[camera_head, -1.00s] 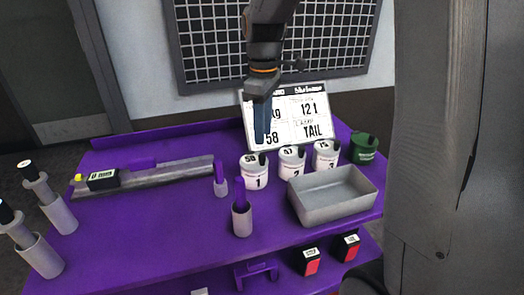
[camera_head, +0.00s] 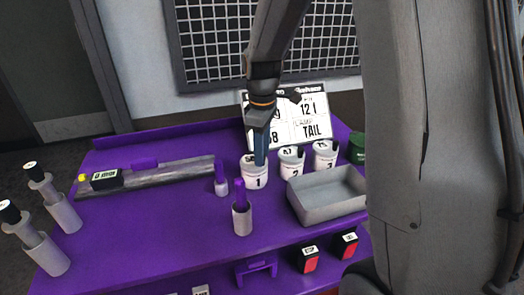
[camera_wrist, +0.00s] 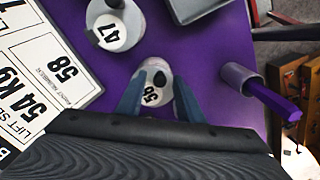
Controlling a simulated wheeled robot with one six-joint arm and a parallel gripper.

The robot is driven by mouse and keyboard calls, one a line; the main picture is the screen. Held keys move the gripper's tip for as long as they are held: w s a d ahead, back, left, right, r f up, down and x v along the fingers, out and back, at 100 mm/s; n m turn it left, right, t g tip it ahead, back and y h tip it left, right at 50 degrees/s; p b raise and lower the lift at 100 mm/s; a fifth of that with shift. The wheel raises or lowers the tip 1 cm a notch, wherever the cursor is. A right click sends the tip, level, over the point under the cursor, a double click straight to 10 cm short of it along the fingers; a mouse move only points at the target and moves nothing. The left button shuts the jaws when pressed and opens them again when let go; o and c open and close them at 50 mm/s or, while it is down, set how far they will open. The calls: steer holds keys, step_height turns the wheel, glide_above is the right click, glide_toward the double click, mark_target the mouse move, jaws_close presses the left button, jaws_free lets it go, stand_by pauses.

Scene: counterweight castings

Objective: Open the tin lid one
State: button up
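Tin one (camera_head: 255,178) is a white tin marked 1 on the purple table, the leftmost of three in a row. Its lid, labelled 58 with a dark knob, shows in the wrist view (camera_wrist: 151,97) between my fingers. My gripper (camera_head: 261,155) points down directly over this tin. In the wrist view my gripper (camera_wrist: 156,92) has its two blue fingers apart, one on each side of the lid. The knob stands in the gap. I cannot tell whether the fingers touch the lid. The lid appears to be on the tin.
Tin two (camera_head: 291,164) and tin three (camera_head: 325,156) stand to the right. A grey tray (camera_head: 328,210) lies in front of them. A white sign board (camera_head: 310,132) leans behind. Purple-handled holders (camera_head: 242,218) stand in front left.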

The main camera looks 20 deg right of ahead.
jaws_close()
steer(key=shift+r, duration=0.1)
